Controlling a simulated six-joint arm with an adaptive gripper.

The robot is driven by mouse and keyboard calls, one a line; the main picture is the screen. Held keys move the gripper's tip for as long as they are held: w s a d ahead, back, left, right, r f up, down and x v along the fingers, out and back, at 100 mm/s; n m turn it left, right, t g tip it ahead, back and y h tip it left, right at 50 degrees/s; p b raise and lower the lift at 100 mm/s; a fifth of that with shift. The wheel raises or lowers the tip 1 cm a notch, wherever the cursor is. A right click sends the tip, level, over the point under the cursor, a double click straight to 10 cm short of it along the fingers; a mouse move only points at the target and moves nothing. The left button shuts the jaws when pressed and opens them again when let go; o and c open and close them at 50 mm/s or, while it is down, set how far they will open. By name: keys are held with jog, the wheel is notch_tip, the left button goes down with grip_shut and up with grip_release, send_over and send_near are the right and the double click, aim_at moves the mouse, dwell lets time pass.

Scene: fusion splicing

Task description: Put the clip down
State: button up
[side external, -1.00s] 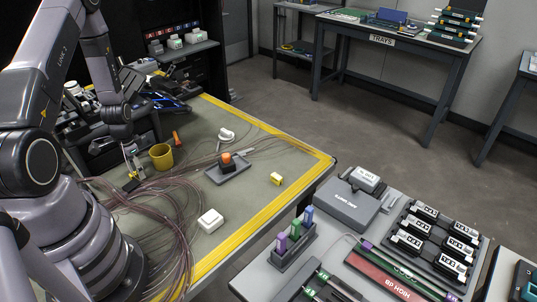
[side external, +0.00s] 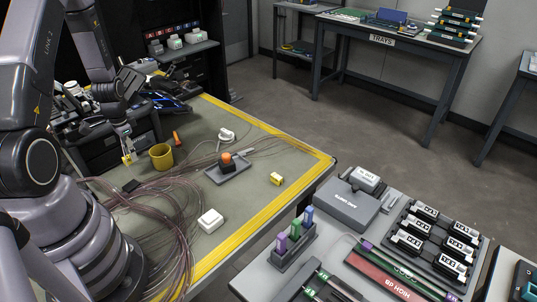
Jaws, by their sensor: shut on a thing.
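My gripper (side external: 126,148) is at the left of the bench, beside and left of the yellow cup. It points down and is shut on a small yellow clip (side external: 128,159), which it holds above the bench. A small dark block (side external: 131,186) sits below the clip, beside the bundle of fibres. A second yellow clip (side external: 277,179) lies on the grey-green mat (side external: 245,205) near the right edge. The fine detail of the fingertips is too small to make out.
The yellow cup (side external: 161,157) stands close to my gripper. Thin brown fibres (side external: 165,205) spread over the left of the mat. A grey tray (side external: 230,173) with an orange-topped item and a white box (side external: 210,220) also lie there. The front right of the mat is clear.

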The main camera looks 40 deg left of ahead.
jog(key=w+d+r+m, duration=0.25)
jog(key=w+d, duration=0.25)
jog(key=d, duration=0.4)
jog(key=w+d+r+m, duration=0.1)
jog(key=w+d+m, duration=0.35)
jog(key=d, duration=0.35)
jog(key=w+d+r+m, duration=0.2)
jog(key=w+d, duration=0.4)
jog(key=d, duration=0.3)
jog(key=s+d+m, duration=0.3)
jog(key=d, duration=0.7)
jog(key=s+d+r+m, duration=0.1)
jog(key=s+d+m, duration=0.25)
jog(key=d, duration=0.65)
jog(key=s+d+m, duration=0.2)
jog(key=s+d, duration=0.1)
jog(key=d, duration=0.7)
send_over(371, 294)
jog(key=shift+m, duration=0.25)
jog(key=f, duration=0.8)
jog(key=shift+s+a+f, duration=0.2)
jog(key=shift+a+f, duration=0.05)
jog(key=shift+f, duration=0.1)
jog(key=shift+w+d+f, duration=0.2)
jog(key=shift+f, duration=1.75)
